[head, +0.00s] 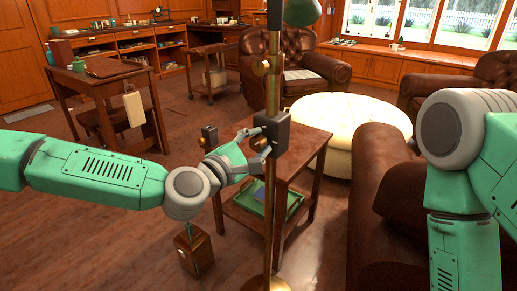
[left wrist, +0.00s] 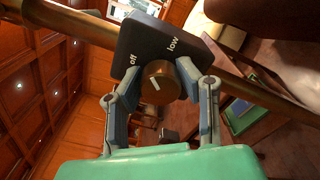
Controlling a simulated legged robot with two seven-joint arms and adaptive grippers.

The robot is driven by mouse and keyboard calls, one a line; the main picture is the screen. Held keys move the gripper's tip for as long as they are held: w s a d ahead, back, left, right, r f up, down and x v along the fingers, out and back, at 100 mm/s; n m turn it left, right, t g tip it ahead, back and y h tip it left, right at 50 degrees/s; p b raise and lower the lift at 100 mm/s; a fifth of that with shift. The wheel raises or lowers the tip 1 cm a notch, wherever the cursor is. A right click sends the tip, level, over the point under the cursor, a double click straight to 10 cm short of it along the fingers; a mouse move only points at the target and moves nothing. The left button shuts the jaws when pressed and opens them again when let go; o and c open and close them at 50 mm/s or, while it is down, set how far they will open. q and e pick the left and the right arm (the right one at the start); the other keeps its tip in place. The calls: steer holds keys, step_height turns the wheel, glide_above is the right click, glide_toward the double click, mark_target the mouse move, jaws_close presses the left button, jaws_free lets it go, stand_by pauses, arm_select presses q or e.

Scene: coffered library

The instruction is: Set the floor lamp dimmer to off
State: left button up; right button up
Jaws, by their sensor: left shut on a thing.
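The floor lamp's brass pole (head: 272,200) stands upright in front of me, with a dark dimmer box (head: 277,134) at mid height. In the left wrist view the dimmer plate (left wrist: 165,45) is marked "off" on the left and "low" on the right. Its round brass knob (left wrist: 160,88) has a short slanted white mark; I cannot tell which label it points to. My left gripper (head: 259,143) is at the dimmer, and its fingers (left wrist: 160,92) are shut on the knob from both sides. My right arm shows at the right edge of the head view; its gripper is out of view.
A wooden side table (head: 308,150) with a green tray (head: 285,213) on its shelf stands just behind the pole. A brown sofa (head: 385,225) is at the right, a cream ottoman (head: 338,112) behind. A small wooden box (head: 193,252) is below my left arm.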

arm_select(q)
steer(key=n+b, duration=0.1)
steer(key=n, duration=0.1)
steer(key=n+b, duration=0.1)
steer(key=n, duration=0.1)
steer(key=shift+w+a+f+n, duration=0.15)
steer(key=shift+f+n, duration=0.25)
steer(key=shift+n+b, duration=1.15)
steer(key=shift+n, duration=0.75)
steer(key=o, duration=1.2)
steer(key=shift+c, duration=0.2)
steer(key=shift+r, duration=0.1)
steer(key=shift+r, duration=0.1)
steer(key=v, duration=1.2)
